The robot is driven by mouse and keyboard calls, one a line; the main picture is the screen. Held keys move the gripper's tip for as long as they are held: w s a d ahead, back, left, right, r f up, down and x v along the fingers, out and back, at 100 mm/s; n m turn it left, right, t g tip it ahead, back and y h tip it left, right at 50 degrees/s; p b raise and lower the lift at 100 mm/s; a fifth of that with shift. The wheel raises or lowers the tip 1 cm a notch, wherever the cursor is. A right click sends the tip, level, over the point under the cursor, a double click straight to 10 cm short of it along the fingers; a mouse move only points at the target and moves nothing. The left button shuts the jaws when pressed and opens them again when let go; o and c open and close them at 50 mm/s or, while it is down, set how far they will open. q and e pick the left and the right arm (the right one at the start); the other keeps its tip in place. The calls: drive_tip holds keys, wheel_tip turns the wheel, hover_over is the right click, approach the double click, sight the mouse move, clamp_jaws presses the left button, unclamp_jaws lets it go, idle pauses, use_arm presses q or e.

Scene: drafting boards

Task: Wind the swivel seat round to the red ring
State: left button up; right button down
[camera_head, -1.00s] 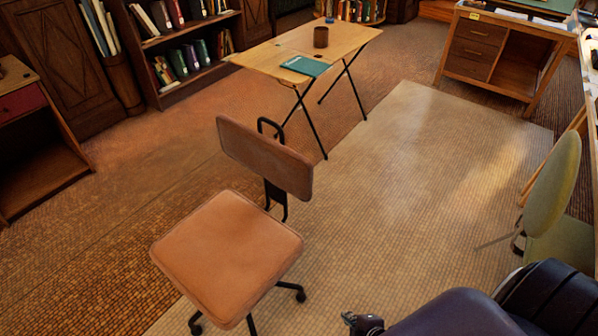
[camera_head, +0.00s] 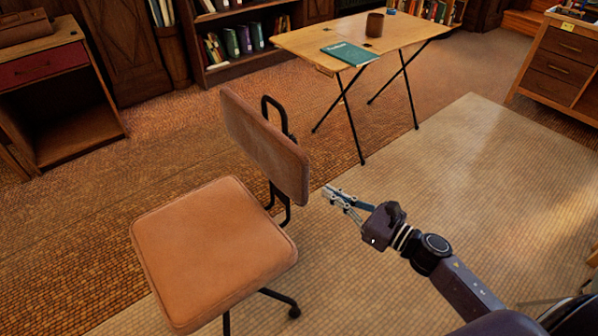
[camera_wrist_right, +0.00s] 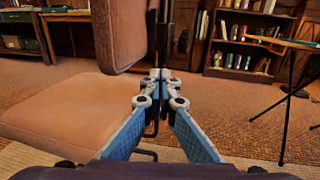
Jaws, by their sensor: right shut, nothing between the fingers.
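The swivel seat (camera_head: 212,245) is a tan leather chair with a square pad, a tilted-looking backrest (camera_head: 262,142) on a black bracket, and a dark castered base. No red ring shows in any view. My right gripper (camera_head: 326,192) is shut and empty, just right of the backrest's lower right corner. In the right wrist view its closed fingertips (camera_wrist_right: 158,76) lie in front of the black bracket, with the backrest (camera_wrist_right: 118,32) above left and the seat pad (camera_wrist_right: 70,115) at left. Whether they touch the chair is unclear. My left gripper is out of view.
A folding wooden table (camera_head: 355,42) with a green book (camera_head: 349,53) and a brown cup (camera_head: 375,24) stands behind the chair. A wooden desk (camera_head: 50,100) is at left, a drawer desk (camera_head: 560,60) at right. The pale floor area at right is open.

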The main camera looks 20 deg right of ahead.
drive_tip(key=x, duration=1.2)
drive_tip(key=shift+d, duration=0.2)
